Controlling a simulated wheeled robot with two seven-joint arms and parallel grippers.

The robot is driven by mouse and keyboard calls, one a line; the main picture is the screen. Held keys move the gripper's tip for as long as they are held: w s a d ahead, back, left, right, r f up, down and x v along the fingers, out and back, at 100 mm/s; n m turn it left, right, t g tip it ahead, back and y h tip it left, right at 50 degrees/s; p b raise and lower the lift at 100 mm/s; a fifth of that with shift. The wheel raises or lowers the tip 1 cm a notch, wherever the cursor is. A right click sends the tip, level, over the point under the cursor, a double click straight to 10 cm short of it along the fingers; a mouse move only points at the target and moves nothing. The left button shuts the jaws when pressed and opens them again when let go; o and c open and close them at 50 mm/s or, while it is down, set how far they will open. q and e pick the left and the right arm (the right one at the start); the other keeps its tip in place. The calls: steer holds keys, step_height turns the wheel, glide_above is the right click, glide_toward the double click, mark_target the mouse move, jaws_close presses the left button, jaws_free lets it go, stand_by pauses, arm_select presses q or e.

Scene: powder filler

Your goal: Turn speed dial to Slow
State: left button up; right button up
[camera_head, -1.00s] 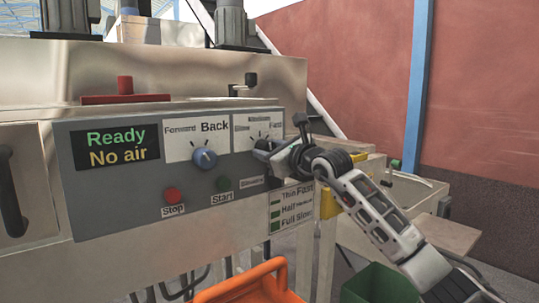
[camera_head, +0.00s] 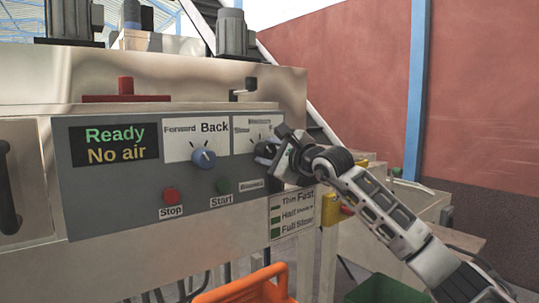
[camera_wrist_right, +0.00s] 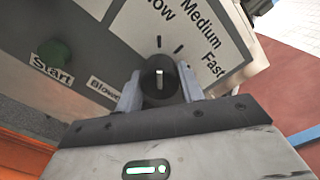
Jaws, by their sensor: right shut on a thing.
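The speed dial (camera_wrist_right: 160,88) is a dark round knob with a white pointer line. My right gripper (camera_wrist_right: 160,93) is shut on it, one finger on each side. In the right wrist view the pointer points up, toward a tick mark below the partly cut-off word ending in "low". "Medium" and "Fast" lie further right on the white label (camera_wrist_right: 218,40). In the head view my right gripper (camera_head: 267,153) is at the right end of the grey control panel (camera_head: 110,200) and hides most of the dial. My left gripper is not in view.
Below are a red Stop button (camera_head: 170,195) and a green Start button (camera_head: 223,185). The display (camera_head: 115,145) reads "Ready, No air". An orange object (camera_head: 245,285) stands below the panel.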

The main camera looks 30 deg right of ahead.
stand_by(0.4)
steer(key=o, duration=1)
steer(key=shift+s, duration=0.2)
arm_select(q)
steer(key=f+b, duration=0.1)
steer(key=b, duration=0.2)
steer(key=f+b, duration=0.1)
steer(key=b, duration=0.2)
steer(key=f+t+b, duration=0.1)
steer(key=b, duration=0.2)
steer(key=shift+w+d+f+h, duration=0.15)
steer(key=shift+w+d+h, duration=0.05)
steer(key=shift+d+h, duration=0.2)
arm_select(e)
steer(key=s, duration=1)
steer(key=s+d, duration=0.1)
steer(key=s, duration=0.4)
steer(key=shift+s+d, duration=0.1)
steer(key=shift+s, duration=0.15)
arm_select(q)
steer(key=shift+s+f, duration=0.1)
